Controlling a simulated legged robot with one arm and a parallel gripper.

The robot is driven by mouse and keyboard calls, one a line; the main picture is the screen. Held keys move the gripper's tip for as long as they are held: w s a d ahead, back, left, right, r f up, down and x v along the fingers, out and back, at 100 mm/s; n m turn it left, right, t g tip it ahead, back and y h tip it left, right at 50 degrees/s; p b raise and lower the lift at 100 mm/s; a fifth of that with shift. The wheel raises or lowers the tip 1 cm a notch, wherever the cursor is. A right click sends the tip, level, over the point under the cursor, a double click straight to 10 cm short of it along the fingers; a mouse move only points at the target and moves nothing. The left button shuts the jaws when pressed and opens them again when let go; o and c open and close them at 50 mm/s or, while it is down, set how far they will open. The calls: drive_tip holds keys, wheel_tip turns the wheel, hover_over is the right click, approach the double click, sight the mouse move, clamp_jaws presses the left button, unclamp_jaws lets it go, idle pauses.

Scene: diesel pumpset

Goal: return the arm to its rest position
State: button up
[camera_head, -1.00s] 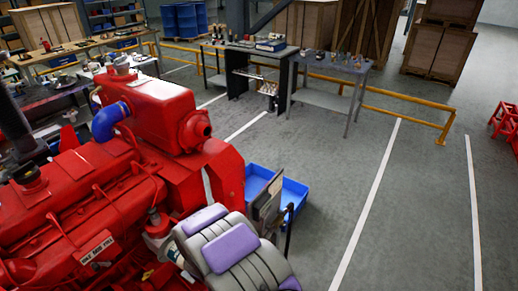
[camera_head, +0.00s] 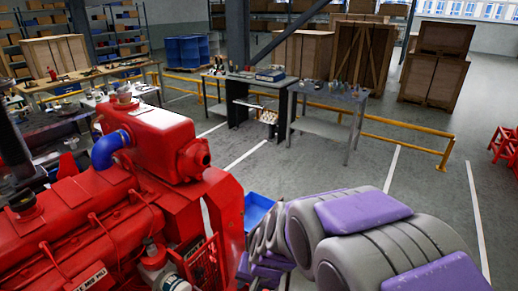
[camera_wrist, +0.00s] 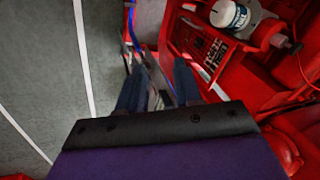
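My gripper (camera_wrist: 160,72) shows in the wrist view with its two dark fingers apart. It is open, and I see nothing held between them. It points down past the side of the red engine (camera_wrist: 285,80), above the grey floor. In the head view my grey and purple arm is raised large across the lower right, and the gripper itself is hidden there. The red engine with its blue hose (camera_head: 108,150) fills the lower left of that view, close to the arm.
A blue bin (camera_head: 256,208) sits on the floor beside the engine, partly behind my arm. A white canister (camera_wrist: 229,14) is on the engine side. Workbenches (camera_head: 325,122) and a yellow rail (camera_head: 405,128) stand farther back. Open floor lies to the right.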

drive_tip(key=s+d+r+n+g+h, duration=0.1)
drive_tip(key=s+d+r, duration=0.3)
drive_tip(key=s+d, duration=0.4)
drive_tip(key=s+d+r+n+g+h, duration=0.1)
drive_tip(key=s+d, duration=0.7)
drive_tip(key=s, duration=0.8)
wheel_tip(320, 180, up, 3)
drive_tip(key=shift+s+d+f+g+h, duration=0.15)
drive_tip(key=shift+g+h, duration=0.35)
drive_tip(key=shift+g, duration=0.5)
